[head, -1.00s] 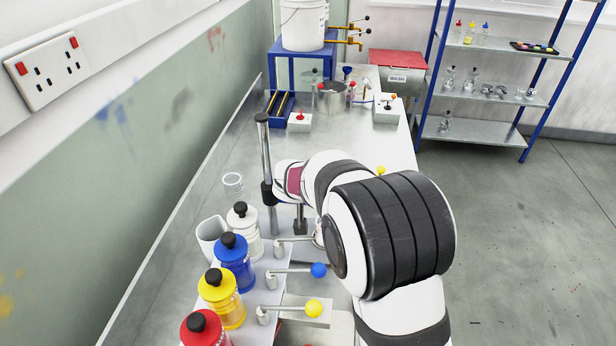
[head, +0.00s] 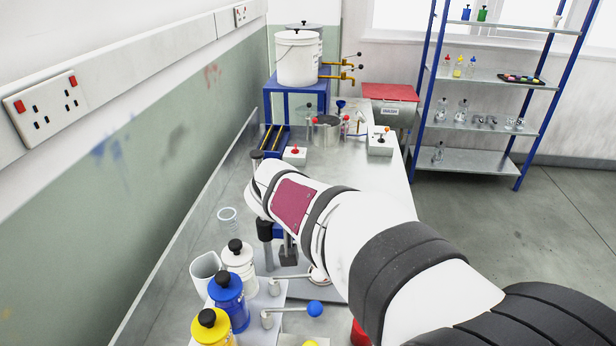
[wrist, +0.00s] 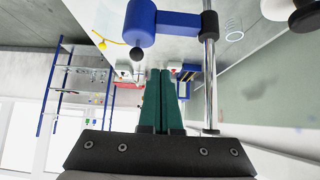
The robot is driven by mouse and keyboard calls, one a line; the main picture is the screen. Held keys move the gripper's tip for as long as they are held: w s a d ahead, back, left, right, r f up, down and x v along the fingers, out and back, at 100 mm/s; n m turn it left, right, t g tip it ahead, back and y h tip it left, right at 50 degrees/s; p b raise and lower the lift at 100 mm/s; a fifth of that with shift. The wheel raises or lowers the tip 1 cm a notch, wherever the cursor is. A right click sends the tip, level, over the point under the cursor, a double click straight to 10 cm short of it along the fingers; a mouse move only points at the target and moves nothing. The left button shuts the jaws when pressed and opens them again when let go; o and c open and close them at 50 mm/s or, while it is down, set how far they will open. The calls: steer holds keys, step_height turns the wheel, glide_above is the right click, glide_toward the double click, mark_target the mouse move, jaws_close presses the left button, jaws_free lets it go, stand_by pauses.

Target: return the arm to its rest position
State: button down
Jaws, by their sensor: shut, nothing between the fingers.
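My gripper (wrist: 160,100) shows in the wrist view with its two green fingers together and nothing between them. A metal post (wrist: 209,75) with a blue clamp arm (wrist: 175,22) stands close to the fingers, to their right and beyond them in that view; I cannot tell whether they touch. In the head view my white and black arm reaches from the lower right over the bench toward the post. The arm hides my gripper and most of the post there.
White, blue (head: 228,300) and yellow (head: 212,328) bottles stand left of levers with ball knobs (head: 314,308). A clear cup (head: 228,220) stands behind them. Farther back are a steel pot (head: 326,130), a white switch box (head: 380,142) and a bucket (head: 297,60) on a blue stand. A shelf rack (head: 490,110) stands right.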

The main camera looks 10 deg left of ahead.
steer(key=s+d+f+m+g+h, duration=0.25)
steer(key=s+d+m+g, duration=0.2)
steer(key=s+d, duration=1.05)
steer(key=s+f+g+y, duration=0.2)
steer(key=s, duration=0.7)
steer(key=s+a+f+m+g+y, duration=0.1)
steer(key=s+f+g+y, duration=0.1)
steer(key=s, duration=0.8)
steer(key=shift+f+g, duration=0.35)
